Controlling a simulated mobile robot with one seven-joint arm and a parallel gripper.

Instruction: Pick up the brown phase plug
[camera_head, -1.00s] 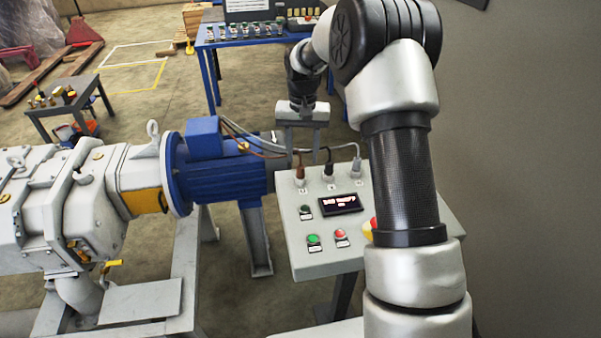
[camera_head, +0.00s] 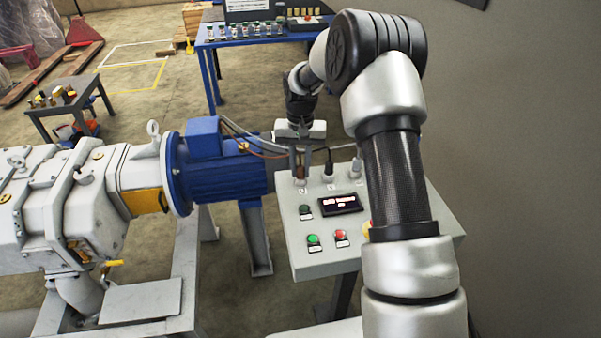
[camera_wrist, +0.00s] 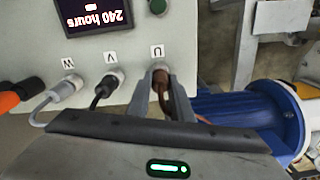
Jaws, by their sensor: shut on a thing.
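The brown phase plug (camera_wrist: 161,78) sits in the socket marked U on the grey control box (camera_head: 318,242), with its brown cable running off toward the blue motor (camera_head: 222,178). My gripper (camera_wrist: 166,105) is shut on the brown plug, one finger on each side of it. In the head view my gripper (camera_head: 300,168) reaches down from above onto the brown plug (camera_head: 300,180) at the box's back left. The black plug (camera_wrist: 107,85) is in V and the grey plug (camera_wrist: 66,88) is in W, both beside my gripper and apart from its fingers.
The box carries a lit display (camera_head: 340,204), green buttons, a red button (camera_head: 340,234) and an emergency stop. A blue table (camera_head: 245,38) with small parts stands behind. A small dark table (camera_head: 68,100) stands at the left.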

